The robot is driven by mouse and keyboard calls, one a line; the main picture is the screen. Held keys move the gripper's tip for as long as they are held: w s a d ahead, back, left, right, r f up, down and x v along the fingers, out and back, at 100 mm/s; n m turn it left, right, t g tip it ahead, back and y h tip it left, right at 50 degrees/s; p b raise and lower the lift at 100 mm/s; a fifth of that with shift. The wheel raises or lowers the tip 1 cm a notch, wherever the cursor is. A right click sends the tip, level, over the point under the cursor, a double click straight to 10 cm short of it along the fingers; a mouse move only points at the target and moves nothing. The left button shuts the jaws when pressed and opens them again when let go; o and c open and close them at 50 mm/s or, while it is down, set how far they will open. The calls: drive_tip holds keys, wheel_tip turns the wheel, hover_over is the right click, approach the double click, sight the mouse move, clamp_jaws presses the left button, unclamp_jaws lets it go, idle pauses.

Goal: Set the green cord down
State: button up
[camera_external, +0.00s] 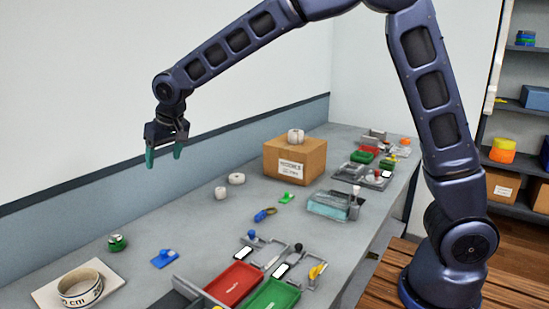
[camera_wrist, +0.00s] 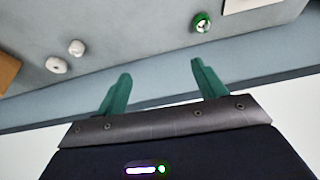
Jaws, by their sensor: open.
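A small round green item that looks like a coiled cord (camera_external: 117,243) lies on the grey counter at the left, near a white board. It also shows in the wrist view (camera_wrist: 202,23) at the top, beyond my right-hand finger and apart from it. My gripper (camera_external: 164,160) hangs high above the back of the counter, by the wall. Its two teal fingers (camera_wrist: 161,70) are spread with nothing between them.
A tape roll (camera_external: 80,287) rests on the white board at front left. A blue item (camera_external: 163,258), white rolls (camera_external: 221,193) and a cardboard box (camera_external: 296,159) stand along the counter. Red (camera_external: 234,284) and green (camera_external: 272,297) trays sit in front. Bare counter lies between them.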

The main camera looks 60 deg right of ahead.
drive_tip(key=s+d+r, duration=0.6)
drive_tip(key=s+d, duration=0.2)
drive_tip(key=s, duration=0.3)
drive_tip(key=s+d+r, duration=0.6)
drive_tip(key=s+d, duration=0.2)
drive_tip(key=s, duration=0.3)
drive_tip(key=s+d+f, duration=0.2)
drive_tip(key=s+d, duration=0.1)
drive_tip(key=s, duration=0.9)
drive_tip(key=s+d+f, duration=0.2)
drive_tip(key=s+d, duration=0.2)
drive_tip(key=s, duration=0.9)
